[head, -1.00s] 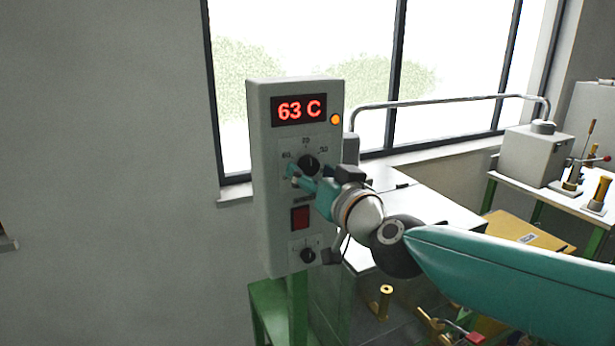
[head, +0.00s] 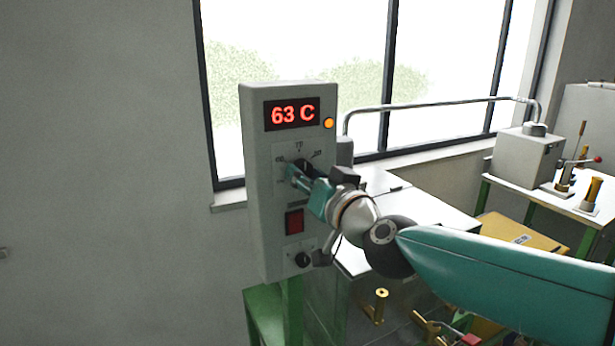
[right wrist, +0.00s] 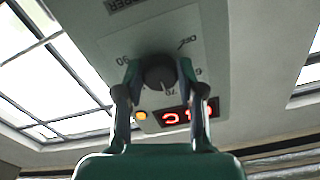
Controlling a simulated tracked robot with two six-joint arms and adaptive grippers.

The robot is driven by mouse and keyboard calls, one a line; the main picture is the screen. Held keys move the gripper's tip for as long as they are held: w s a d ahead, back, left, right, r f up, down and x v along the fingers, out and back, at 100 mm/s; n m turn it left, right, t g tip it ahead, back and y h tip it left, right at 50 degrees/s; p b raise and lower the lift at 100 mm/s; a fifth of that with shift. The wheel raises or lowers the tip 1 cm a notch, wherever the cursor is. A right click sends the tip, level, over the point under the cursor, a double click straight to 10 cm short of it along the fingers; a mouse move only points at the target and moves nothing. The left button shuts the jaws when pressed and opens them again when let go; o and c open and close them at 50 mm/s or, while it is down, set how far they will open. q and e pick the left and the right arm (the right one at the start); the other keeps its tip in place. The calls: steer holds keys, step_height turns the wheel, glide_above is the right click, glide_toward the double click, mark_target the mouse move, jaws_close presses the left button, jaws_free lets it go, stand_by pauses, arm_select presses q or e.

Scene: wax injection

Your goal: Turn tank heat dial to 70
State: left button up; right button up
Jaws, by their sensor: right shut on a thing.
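The grey control box (head: 262,205) stands left of centre in the head view, with a red display (head: 292,114) reading 63 C. The tank heat dial (right wrist: 158,76) is a black knob, seen upside down in the right wrist view; its pale pointer line lies close to the 70 mark. My right gripper (right wrist: 160,66) is shut on the dial, one finger on each side. In the head view my right gripper (head: 293,173) reaches the dial from the right and hides part of it. My left gripper is not in view.
Below the dial are a red switch (head: 294,221) and a second black knob (head: 303,260), close under my right wrist. An orange lamp (head: 328,123) glows beside the display. A metal pipe (head: 430,107) runs behind. The wall on the left is bare.

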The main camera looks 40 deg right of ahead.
steer(key=o, duration=1.1)
steer(key=shift+o, duration=0.2)
steer(key=shift+s, duration=0.15)
steer(key=v, duration=1.1)
steer(key=shift+s, duration=0.35)
steer(key=shift+f, duration=0.1)
